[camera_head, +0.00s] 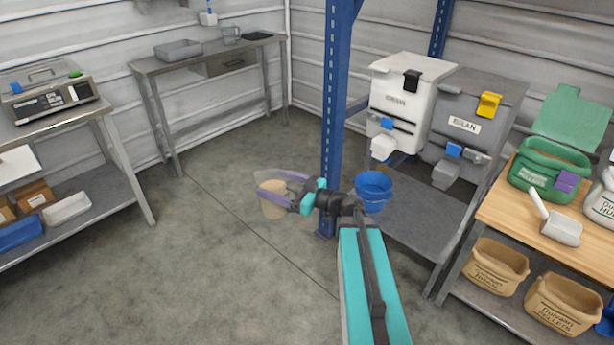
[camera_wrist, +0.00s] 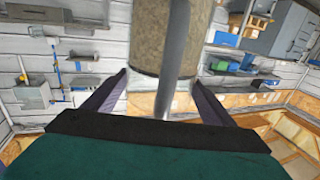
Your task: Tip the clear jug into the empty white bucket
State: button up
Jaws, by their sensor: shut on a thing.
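The clear jug (camera_head: 272,203) holds a tan, grainy fill and hangs in the air left of the blue post in the head view. My gripper (camera_head: 284,190) is shut on it, with purple fingers at its right side. In the wrist view, the jug's tan body (camera_wrist: 150,42) and grey, see-through handle (camera_wrist: 176,50) stand between my two fingers (camera_wrist: 160,95). The jug looks about upright, and its rim is out of the wrist view. I see no plainly empty white bucket. A white container with lettering (camera_head: 602,205) is cut off at the right edge.
A blue bucket (camera_head: 373,192) shows right of my wrist. White (camera_head: 400,100) and grey (camera_head: 470,125) hoppers stand behind it. The blue post (camera_head: 334,110) rises close to my gripper. A wooden bench (camera_head: 510,215) is at right. The floor (camera_head: 200,260) at left is clear.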

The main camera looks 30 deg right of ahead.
jog(key=s+a+r+n+g+y+p, duration=0.1)
jog(key=a+r+n+g+y+p, duration=0.1)
jog(key=a, duration=0.5)
jog(key=s+a+r+n+g+y+p, duration=0.2)
jog(key=a+r, duration=0.2)
jog(key=a, duration=0.3)
jog(key=shift+s, duration=0.2)
